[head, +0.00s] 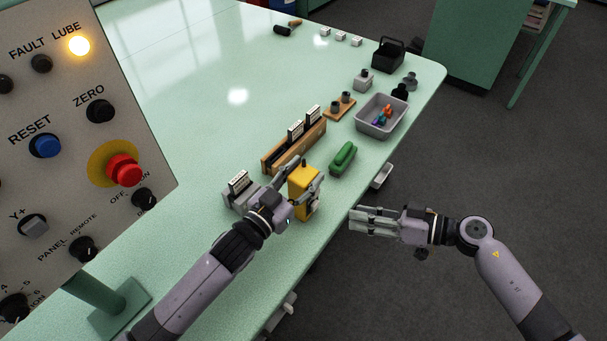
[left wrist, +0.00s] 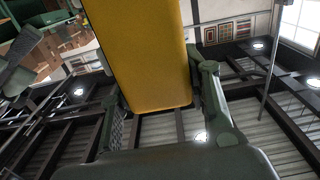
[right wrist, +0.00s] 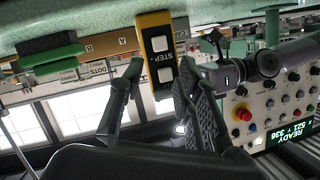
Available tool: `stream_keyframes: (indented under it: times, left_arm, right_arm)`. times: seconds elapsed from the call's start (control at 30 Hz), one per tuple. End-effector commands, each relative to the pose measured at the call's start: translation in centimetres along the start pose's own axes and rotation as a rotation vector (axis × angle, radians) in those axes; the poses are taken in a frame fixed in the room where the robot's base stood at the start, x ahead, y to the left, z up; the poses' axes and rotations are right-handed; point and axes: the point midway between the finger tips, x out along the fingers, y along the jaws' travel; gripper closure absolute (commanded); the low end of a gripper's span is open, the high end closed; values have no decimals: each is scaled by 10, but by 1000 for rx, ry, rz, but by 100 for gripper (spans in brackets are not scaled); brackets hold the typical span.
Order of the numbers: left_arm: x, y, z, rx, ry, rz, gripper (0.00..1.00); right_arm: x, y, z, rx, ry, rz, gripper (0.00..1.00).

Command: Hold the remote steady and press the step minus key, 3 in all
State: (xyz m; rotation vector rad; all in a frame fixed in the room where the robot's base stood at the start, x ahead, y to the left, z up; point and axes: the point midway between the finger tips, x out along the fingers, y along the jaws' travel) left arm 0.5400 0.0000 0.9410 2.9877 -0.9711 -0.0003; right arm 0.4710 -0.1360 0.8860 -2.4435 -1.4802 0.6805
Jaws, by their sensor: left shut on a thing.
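The yellow remote (head: 303,184) is upright at the near edge of the green table in the head view. My left gripper (head: 303,192) is shut on it, one finger on each side. In the left wrist view the remote's yellow body (left wrist: 140,55) fills the space between the fingers.
A green block (head: 343,158), a wooden rack with cards (head: 292,147) and a grey tray (head: 381,117) stand near the remote. The control panel (head: 80,130) rises at the left, its lube lamp lit. Its display reads READY in the right wrist view (right wrist: 290,132).

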Motion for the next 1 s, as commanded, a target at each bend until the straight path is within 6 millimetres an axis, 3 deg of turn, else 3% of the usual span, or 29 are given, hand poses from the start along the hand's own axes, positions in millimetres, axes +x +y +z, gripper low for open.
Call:
stream_keyframes:
  times: [0.4,1.0]
  left_arm:
    - [0,0,0,0,-1,0,96]
    - [0,0,0,0,-1,0,96]
  right_arm:
    - [0,0,0,0,0,0,99]
    - [0,0,0,0,0,0,100]
